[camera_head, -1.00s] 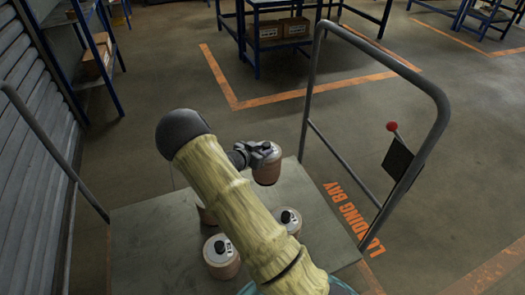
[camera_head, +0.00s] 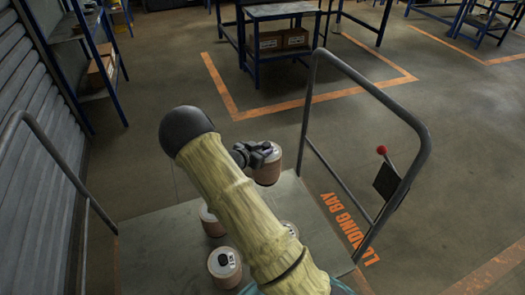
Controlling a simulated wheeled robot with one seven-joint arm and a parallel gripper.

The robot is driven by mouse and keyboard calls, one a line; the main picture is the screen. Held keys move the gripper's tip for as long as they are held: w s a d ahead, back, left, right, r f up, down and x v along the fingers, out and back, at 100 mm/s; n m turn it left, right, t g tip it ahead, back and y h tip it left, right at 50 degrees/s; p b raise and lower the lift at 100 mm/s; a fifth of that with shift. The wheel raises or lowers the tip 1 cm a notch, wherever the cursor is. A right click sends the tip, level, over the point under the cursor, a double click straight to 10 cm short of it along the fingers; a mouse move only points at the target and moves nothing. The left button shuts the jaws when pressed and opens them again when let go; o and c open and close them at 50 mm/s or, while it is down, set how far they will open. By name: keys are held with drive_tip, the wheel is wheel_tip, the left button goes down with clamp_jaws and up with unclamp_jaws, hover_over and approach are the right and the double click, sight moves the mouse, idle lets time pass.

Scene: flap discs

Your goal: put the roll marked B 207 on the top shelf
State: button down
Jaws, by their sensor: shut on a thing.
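My gripper (camera_head: 262,151) is shut on a brown roll (camera_head: 268,170) and holds it above the far edge of the grey cart deck; no marking on this roll can be read. One roll (camera_head: 224,268) stands on the deck with a label too small to read. Another roll (camera_head: 211,224) is partly hidden by my arm, and a third roll (camera_head: 290,229) shows only its top beside the arm. A blue-framed shelf rack (camera_head: 92,35) stands against the left wall, with boxes on its lower shelf.
The cart deck (camera_head: 150,245) has grey tube rails (camera_head: 412,125) on both sides, and a red-knobbed lever (camera_head: 381,151) stands by the right one. A blue workbench (camera_head: 283,11) with boxes beneath stands ahead. The floor (camera_head: 150,160) between cart and rack is clear.

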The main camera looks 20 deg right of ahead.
wheel_tip(320, 180, up, 18)
drive_tip(key=p, duration=1.5)
drive_tip(key=shift+d, duration=0.1)
drive_tip(key=s+a+f+n+t+y+p, duration=0.3)
drive_tip(key=s+a+n+y+p, duration=0.3)
drive_tip(key=s+p, duration=0.1)
drive_tip(key=s+a+f+n+t+y+p, duration=0.4)
drive_tip(key=s+a+n+y+p, duration=0.1)
drive_tip(key=s+n+p, duration=0.1)
drive_tip(key=shift+s+a+f+y+p, duration=0.3)
drive_tip(key=shift+s+a+y+p, duration=0.1)
drive_tip(key=shift+s, duration=0.5)
drive_tip(key=shift+w, duration=0.1)
